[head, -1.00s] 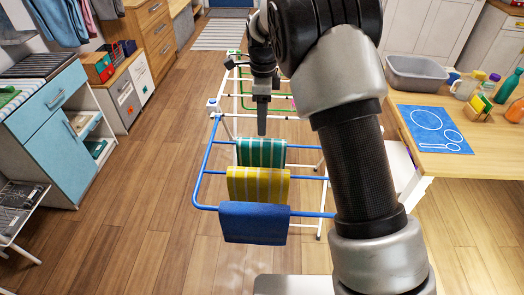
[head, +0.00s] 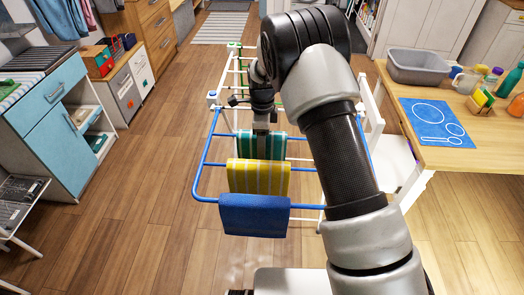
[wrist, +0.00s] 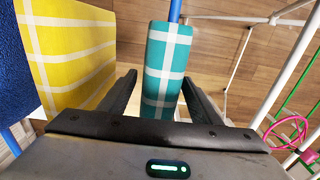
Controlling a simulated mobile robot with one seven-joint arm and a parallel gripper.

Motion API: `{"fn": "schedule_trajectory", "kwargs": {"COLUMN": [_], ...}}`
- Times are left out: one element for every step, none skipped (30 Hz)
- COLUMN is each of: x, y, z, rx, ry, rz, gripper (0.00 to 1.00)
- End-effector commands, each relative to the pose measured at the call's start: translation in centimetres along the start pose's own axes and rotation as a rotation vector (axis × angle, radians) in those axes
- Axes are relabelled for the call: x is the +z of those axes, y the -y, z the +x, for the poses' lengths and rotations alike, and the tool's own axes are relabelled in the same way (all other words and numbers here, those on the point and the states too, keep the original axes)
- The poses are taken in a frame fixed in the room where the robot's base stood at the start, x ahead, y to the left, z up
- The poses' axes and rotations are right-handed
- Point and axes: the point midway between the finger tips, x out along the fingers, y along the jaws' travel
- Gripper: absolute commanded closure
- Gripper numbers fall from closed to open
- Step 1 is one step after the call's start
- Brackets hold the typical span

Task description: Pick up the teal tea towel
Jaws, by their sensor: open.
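The teal tea towel (head: 272,146), with pale stripes, hangs folded over a blue bar of the drying rack, behind the yellow towel. In the wrist view the teal towel (wrist: 166,68) hangs between my two open fingers, with gaps on both sides. My gripper (head: 262,140) points down over the towel and hides part of it in the head view. In the wrist view my gripper (wrist: 158,95) is open and holds nothing.
A yellow checked towel (head: 258,180) and a blue towel (head: 254,216) hang on nearer bars of the rack (head: 200,165). In the wrist view the yellow towel (wrist: 75,50) is close to my left finger. A pink looped item (wrist: 288,130) is at the right.

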Motion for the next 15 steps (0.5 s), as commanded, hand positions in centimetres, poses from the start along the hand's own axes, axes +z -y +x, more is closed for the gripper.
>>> {"fn": "schedule_trajectory", "kwargs": {"x": [0.0,0.0,0.1,0.1,0.1,0.1,0.1,0.1,0.1,0.1,0.1,0.1,0.1,0.1,0.1], "y": [-0.1,-0.1,-0.1,-0.1,-0.1,0.0,0.0,0.0,0.0,0.0,0.0,0.0,0.0,0.0,0.0], "z": [1.0,1.5,2.1,2.6,3.0,3.3,3.5,3.5,3.6,3.6,3.5,3.5,3.5,3.5,3.5], "rx": [0.003,0.003,0.003,0.003,0.002,0.001,0.001,0.0,0.0,-0.001,-0.001,-0.001,0.0,0.0,0.0], "ry": [-0.001,-0.001,-0.001,-0.001,0.0,0.0,0.001,0.001,0.001,0.001,0.001,0.001,0.001,0.001,0.001], "rz": [0.0,0.0,0.0,0.0,0.001,0.001,0.001,0.001,0.001,0.001,0.001,0.001,0.001,0.001,0.001], "gripper": [0.42,0.42,0.42,0.42,0.42,0.42,0.42,0.42,0.42,0.42,0.42,0.42,0.42,0.46,0.52]}}
